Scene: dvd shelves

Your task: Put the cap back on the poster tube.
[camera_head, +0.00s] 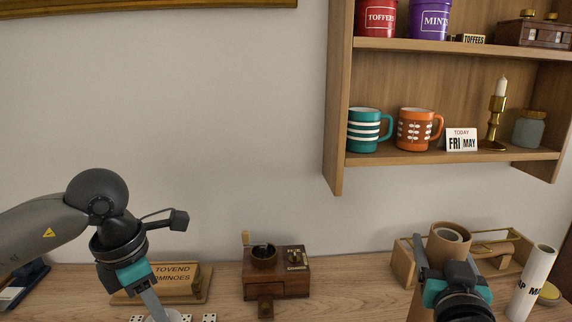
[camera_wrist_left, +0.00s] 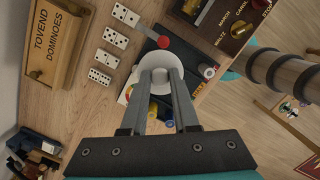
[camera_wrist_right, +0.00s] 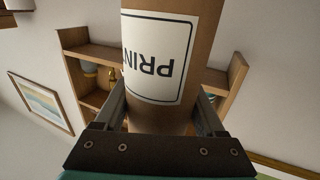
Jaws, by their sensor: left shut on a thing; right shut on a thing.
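The poster tube (camera_head: 447,246) is brown cardboard and stands roughly upright in the head view, with its open top showing a pale roll inside. My right gripper (camera_head: 445,274) is shut around it. In the right wrist view the tube (camera_wrist_right: 202,40) fills the space between the fingers, with a white label reading "PRIN". My left gripper (camera_wrist_left: 158,92) is shut on a round white cap (camera_wrist_left: 163,66), well to the left of the tube. In the head view the cap (camera_head: 168,317) is cut by the bottom edge, below my left gripper's fingers (camera_head: 155,303).
A wooden dominoes box (camera_head: 182,283) and loose dominoes (camera_wrist_left: 114,38) lie at the left. A brown wooden device (camera_head: 280,284) sits mid-table. A wooden crate (camera_head: 403,262) and a white map tube (camera_head: 531,283) stand near the poster tube. A wall shelf (camera_head: 337,120) hangs above.

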